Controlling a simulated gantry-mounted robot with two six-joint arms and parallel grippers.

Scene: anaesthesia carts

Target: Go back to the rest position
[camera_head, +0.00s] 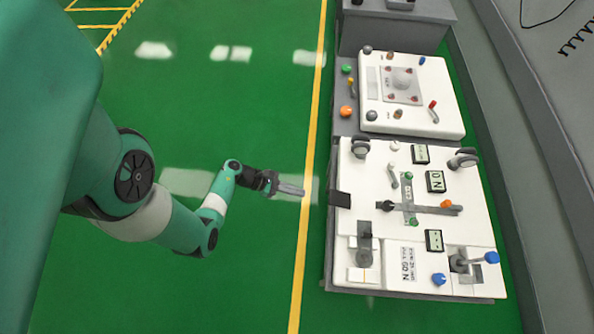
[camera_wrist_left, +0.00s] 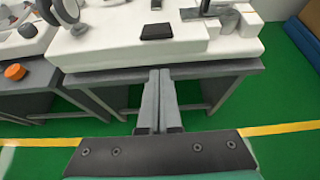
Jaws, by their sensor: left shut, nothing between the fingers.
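My left arm comes in from the left in the head view. My left gripper (camera_head: 300,191) is shut and empty, above the green floor just left of the equipment cart (camera_head: 385,215). In the left wrist view, the two grey fingers of my left gripper (camera_wrist_left: 160,75) lie side by side and point at the cart's front edge (camera_wrist_left: 225,68). In the head view a gap shows between the fingertips and the cart. My right gripper is not in view.
The cart carries a white panel (camera_head: 385,275) with levers, small displays and knobs. A second white panel (camera_head: 440,110) sits behind it. A yellow line (camera_head: 308,150) runs along the green floor (camera_head: 250,290) beside the cart. A grey wall (camera_head: 520,120) stands at the right. The floor left of the cart is clear.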

